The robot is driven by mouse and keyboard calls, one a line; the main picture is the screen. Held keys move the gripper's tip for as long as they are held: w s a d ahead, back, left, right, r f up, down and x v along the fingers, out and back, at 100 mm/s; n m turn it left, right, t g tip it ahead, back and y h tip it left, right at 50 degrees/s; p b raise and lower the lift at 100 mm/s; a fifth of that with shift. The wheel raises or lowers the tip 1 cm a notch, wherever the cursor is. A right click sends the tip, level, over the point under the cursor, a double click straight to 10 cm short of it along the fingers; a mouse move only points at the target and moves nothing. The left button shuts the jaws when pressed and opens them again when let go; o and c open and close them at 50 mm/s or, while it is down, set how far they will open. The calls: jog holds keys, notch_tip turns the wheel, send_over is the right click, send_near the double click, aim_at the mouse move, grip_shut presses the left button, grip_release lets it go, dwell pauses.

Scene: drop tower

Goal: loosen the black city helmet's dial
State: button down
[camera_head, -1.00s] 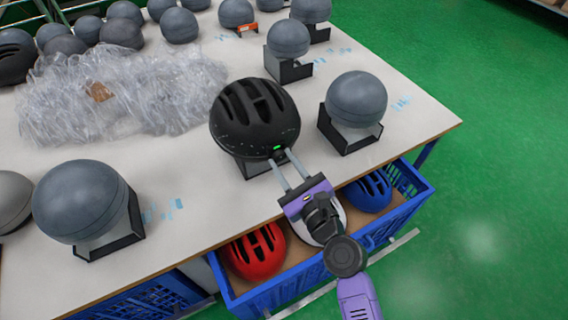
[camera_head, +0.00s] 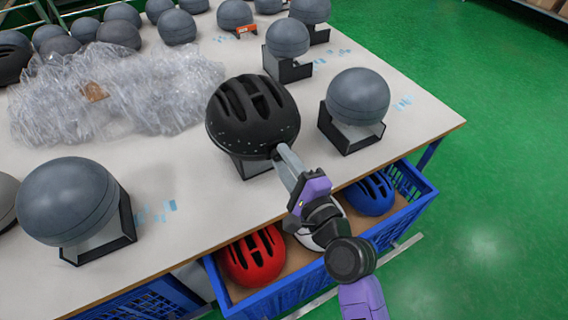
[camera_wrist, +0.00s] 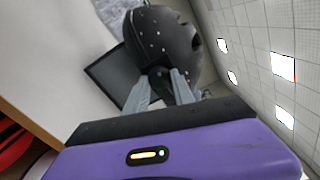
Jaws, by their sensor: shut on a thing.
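The black city helmet (camera_head: 252,112) sits on a head form on a dark stand on the table, its back rim facing me. It fills the upper middle of the wrist view (camera_wrist: 165,42). My gripper (camera_head: 283,152) reaches the helmet's lower back rim from the front right. In the wrist view my gripper's two grey fingers (camera_wrist: 160,88) are shut on the small dark dial (camera_wrist: 159,78) at the helmet's back. The gripper is rolled over, so the wrist view looks tilted. In the head view the fingers hide the dial.
Grey head forms on stands flank the helmet at right (camera_head: 357,97) and left (camera_head: 68,200). Crumpled clear plastic (camera_head: 120,90) lies behind left. A blue crate (camera_head: 300,283) below the table edge holds a red helmet (camera_head: 252,258), a blue helmet (camera_head: 370,193) and a white one.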

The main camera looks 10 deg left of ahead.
jog(key=shift+r+n+b, duration=0.15)
jog(key=shift+n+b, duration=6.8)
jog(key=shift+n, duration=4.35)
jog(key=c, duration=1.1)
grip_release()
jog(key=shift+o, duration=0.2)
jog(key=shift+s, duration=0.1)
